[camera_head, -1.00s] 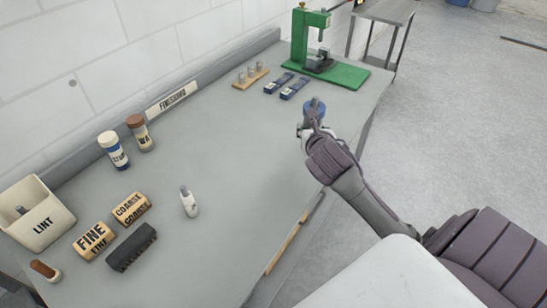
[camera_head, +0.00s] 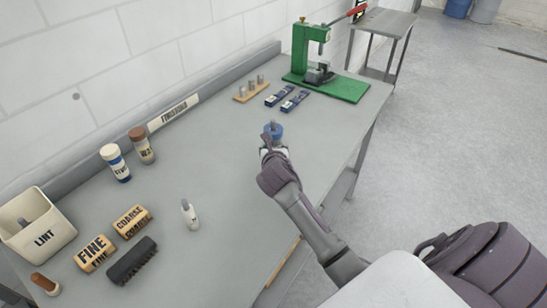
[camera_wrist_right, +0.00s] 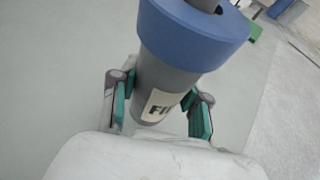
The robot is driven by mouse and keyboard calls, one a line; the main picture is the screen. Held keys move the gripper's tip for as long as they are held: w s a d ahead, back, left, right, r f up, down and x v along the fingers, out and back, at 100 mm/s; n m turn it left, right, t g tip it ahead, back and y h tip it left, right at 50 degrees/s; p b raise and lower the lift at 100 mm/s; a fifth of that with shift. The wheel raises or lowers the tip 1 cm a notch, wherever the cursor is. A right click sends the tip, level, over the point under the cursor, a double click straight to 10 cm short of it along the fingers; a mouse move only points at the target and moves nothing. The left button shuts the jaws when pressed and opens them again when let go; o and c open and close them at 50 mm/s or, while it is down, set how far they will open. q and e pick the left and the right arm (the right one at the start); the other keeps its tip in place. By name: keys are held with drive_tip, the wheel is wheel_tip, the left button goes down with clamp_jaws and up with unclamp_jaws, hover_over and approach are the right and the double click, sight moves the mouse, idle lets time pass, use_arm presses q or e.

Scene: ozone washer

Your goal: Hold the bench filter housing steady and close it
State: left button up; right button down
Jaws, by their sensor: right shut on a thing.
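The filter housing is a grey cylinder (camera_wrist_right: 165,82) with a partly visible label starting "FI". A wide blue collar (camera_wrist_right: 192,35) sits at its top with a grey stem rising from it; the collar also shows in the head view (camera_head: 274,130). My right gripper (camera_head: 270,149) is shut around the grey body below the collar, and its green-padded fingers flank the body in the wrist view (camera_wrist_right: 162,106). The lower end of the housing is hidden, so I cannot tell whether it touches the bench. My left gripper is not in view.
The grey bench (camera_head: 210,140) is clear left of the housing. A green press (camera_head: 301,50), blue-labelled pieces (camera_head: 281,95) and a pegged wooden block (camera_head: 250,91) stand behind. Bottles (camera_head: 116,163), sanding blocks (camera_head: 94,253), a brush (camera_head: 131,262) and a lint bin (camera_head: 37,232) are at left.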

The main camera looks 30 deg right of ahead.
drive_tip(key=shift+r, duration=0.1)
drive_tip(key=shift+f, duration=2)
drive_tip(key=shift+f, duration=0.2)
drive_tip(key=c, duration=0.6)
unclamp_jaws()
drive_tip(key=shift+s, duration=0.1)
drive_tip(key=shift+o, duration=0.2)
drive_tip(key=shift+r, duration=0.15)
drive_tip(key=v, duration=1.2)
drive_tip(key=shift+d, duration=0.1)
